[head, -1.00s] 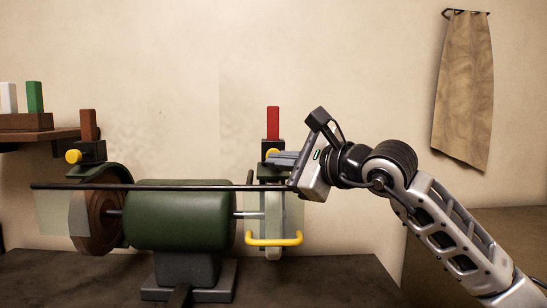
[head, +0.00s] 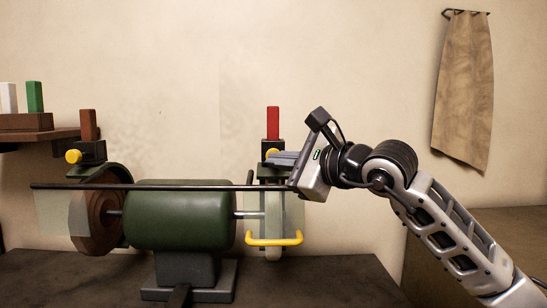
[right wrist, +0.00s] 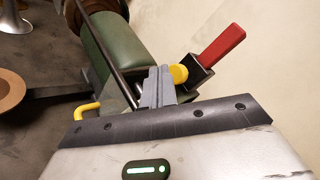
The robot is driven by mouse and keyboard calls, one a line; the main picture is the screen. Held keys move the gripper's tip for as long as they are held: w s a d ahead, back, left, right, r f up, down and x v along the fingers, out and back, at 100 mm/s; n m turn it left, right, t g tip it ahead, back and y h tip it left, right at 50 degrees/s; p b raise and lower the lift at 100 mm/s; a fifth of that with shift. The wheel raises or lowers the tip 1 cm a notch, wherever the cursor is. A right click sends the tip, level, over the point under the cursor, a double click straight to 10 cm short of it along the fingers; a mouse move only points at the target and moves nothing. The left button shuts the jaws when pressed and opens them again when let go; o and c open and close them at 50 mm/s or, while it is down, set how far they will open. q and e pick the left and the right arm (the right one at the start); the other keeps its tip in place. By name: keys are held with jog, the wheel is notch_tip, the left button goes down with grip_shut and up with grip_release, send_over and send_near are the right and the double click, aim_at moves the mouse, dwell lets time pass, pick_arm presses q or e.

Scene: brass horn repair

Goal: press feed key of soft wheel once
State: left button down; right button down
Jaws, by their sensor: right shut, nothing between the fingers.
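The bench grinder has a green motor (head: 180,220) with a brown wheel (head: 98,222) at left and a pale wheel (head: 273,215) at right, partly behind a clear shield. Above the pale wheel, a dark holder carries a red bar (head: 273,122) and a round yellow key (head: 272,152). My right gripper (head: 270,159) is shut and empty, its tips at this yellow key and partly covering it. In the right wrist view the fingertips (right wrist: 158,72) sit right beside the yellow key (right wrist: 180,74); I cannot tell whether they touch. My left gripper is out of view.
A second yellow key (head: 73,157) and brown bar (head: 88,125) sit above the brown wheel. A long dark rod (head: 150,187) crosses in front of the motor. A cloth (head: 463,90) hangs at right.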

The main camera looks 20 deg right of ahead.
jog(key=shift+w, duration=0.15)
jog(key=shift+w+d, duration=0.1)
jog(key=shift+w, duration=0.15)
jog(key=shift+w+d, duration=0.2)
jog(key=shift+w, duration=0.35)
dwell(0.8)
dwell(0.3)
jog(key=shift+s+a+b, duration=0.3)
jog(key=shift+s+b, duration=0.25)
jog(key=shift+s, duration=0.4)
jog(key=shift+s, duration=0.1)
